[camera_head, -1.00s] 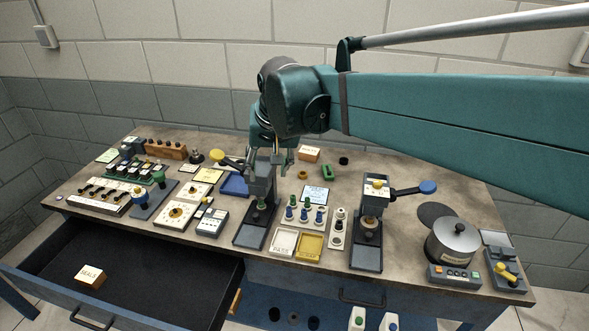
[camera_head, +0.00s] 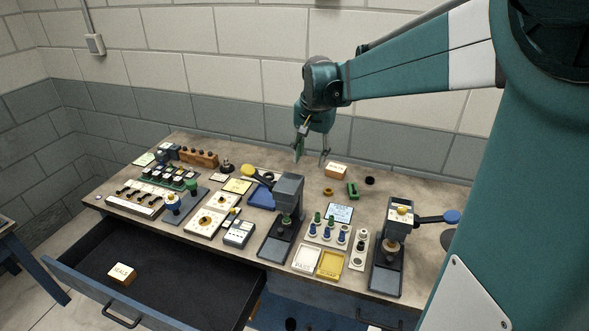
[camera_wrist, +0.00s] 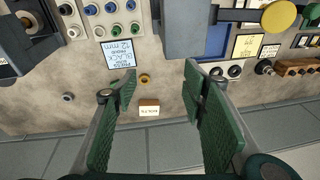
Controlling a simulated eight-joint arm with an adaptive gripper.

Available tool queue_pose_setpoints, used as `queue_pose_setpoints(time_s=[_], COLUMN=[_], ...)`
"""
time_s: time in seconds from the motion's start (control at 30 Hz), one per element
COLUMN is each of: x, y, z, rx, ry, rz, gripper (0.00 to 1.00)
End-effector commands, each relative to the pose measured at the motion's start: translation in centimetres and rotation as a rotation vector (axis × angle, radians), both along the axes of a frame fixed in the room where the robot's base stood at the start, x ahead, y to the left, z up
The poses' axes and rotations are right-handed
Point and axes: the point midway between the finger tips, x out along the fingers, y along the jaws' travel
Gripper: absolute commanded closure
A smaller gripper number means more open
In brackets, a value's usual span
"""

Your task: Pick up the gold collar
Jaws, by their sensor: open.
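The gold collar (camera_head: 328,191) is a small golden ring lying flat on the bare back part of the worktop. In the wrist view the gold collar (camera_wrist: 145,78) shows between the open fingers, nearer the left one. My gripper (camera_head: 311,159) is open and empty, above the back of the worktop and apart from the collar. Its two green-padded fingers (camera_wrist: 160,82) spread wide in the wrist view. A green block (camera_head: 352,189) lies just right of the collar in the head view.
A labelled box (camera_head: 336,171) stands behind the collar and a dark ring (camera_head: 370,181) lies to the right. A press (camera_head: 285,215) with a yellow-knobbed lever stands at front left, another press (camera_head: 390,245) at front right. The drawer (camera_head: 150,275) is open.

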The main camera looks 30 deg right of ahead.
Motion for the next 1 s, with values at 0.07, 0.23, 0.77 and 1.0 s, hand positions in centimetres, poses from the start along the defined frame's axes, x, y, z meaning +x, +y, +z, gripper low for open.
queue_pose_setpoints(time_s=[0.07, 0.23, 0.77, 1.0], x=[1.1, 3.0, 7.8, 9.0], y=[-1.3, -3.5, -11.0, -13.5], z=[-0.2, -1.1, -5.4, -7.3], rx=[0.008, 0.026, 0.075, 0.09], ry=[0.012, 0.041, 0.133, 0.164], rz=[-0.033, -0.102, -0.319, -0.391], gripper=[0.58, 0.58, 0.58, 0.58])
